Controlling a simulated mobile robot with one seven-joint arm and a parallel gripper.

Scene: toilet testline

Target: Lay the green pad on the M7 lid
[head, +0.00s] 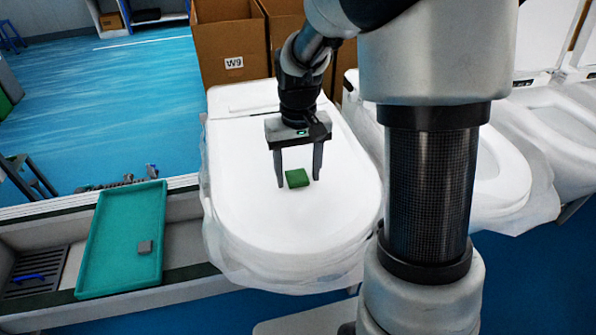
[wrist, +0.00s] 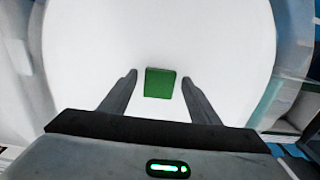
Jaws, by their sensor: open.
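The green pad (head: 298,178) lies on the closed white toilet lid (head: 340,215), near the lid's middle. No M7 label is readable on this lid. My gripper (head: 298,183) is above the lid with its fingers pointing down, one on each side of the pad. In the wrist view the pad (wrist: 160,83) shows between and just beyond the two open fingertips (wrist: 160,76), with a gap on both sides. I cannot tell whether the fingertips touch the lid.
Cardboard boxes, one marked W9 (head: 233,62), stand behind the lid. More toilets (head: 495,165) stand close at the right. The lid around the pad is clear.

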